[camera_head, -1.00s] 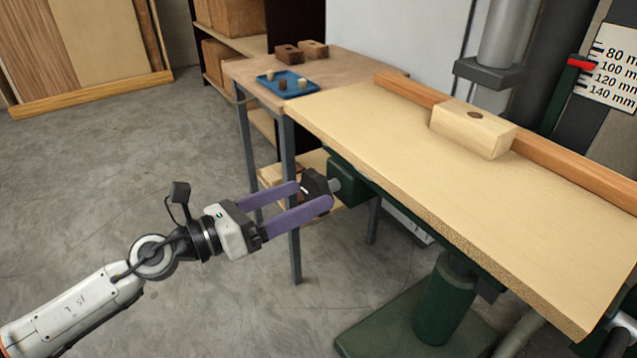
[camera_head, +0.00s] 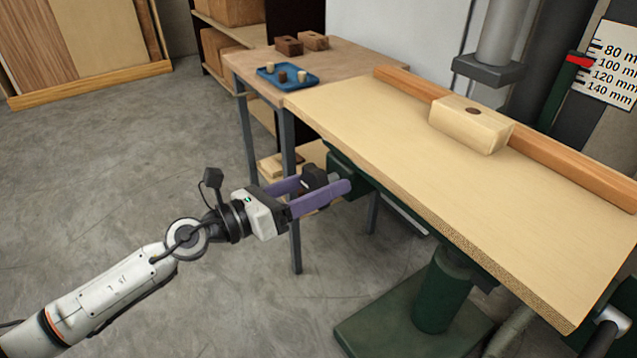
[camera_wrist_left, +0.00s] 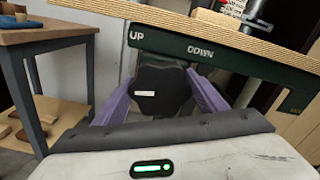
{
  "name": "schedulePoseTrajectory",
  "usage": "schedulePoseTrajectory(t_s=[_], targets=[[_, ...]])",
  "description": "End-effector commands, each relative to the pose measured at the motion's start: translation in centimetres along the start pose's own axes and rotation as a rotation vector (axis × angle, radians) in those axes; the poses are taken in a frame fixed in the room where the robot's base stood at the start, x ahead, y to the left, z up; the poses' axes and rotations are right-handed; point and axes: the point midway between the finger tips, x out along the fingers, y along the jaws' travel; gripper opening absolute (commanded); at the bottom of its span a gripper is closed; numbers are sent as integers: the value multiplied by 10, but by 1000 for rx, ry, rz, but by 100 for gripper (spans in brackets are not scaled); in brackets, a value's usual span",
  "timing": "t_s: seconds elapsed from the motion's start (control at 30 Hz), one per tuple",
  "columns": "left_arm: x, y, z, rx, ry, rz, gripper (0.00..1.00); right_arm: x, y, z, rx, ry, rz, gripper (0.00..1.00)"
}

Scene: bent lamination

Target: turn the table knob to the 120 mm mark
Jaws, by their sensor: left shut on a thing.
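The table knob (camera_head: 313,178) is dark and lobed, on a dark green housing under the left edge of the tilted wooden work table (camera_head: 400,140). My left gripper (camera_head: 326,185) has its purple fingers shut on the knob, one on each side. In the left wrist view the knob (camera_wrist_left: 160,90) faces me between the fingers, with a small white mark on its face and the words UP and DOWN on the plate above. The red pointer (camera_head: 580,60) is near the 100 mm mark of the white scale (camera_head: 612,75), above 120 mm. My right gripper is out of view.
A wooden block (camera_head: 471,125) sits on the table against an orange-brown fence (camera_head: 560,152). A side bench (camera_head: 345,65) behind carries a blue tray (camera_head: 300,82) and two brown blocks. A green column and base stand below the table. Floor at left is clear.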

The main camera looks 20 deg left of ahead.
Motion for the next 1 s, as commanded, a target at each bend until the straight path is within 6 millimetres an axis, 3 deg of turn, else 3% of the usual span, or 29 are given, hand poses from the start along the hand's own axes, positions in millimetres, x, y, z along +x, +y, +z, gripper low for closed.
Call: schedulePoseTrajectory(t_s=[0.33, 0.67, 0.7, 0.77, 1.0], targets=[[0, 0, 2, -318, 1, 2, 43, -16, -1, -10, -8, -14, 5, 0], [0, 1, -2, -349, 3, 1, 43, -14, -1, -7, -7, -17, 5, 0], [0, 1, -2, -348, 3, 1, 71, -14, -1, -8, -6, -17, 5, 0], [0, 1, -2, -348, 3, 1, 81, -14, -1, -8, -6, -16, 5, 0], [0, 1, -1, -346, 1, 1, 83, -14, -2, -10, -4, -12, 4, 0]])
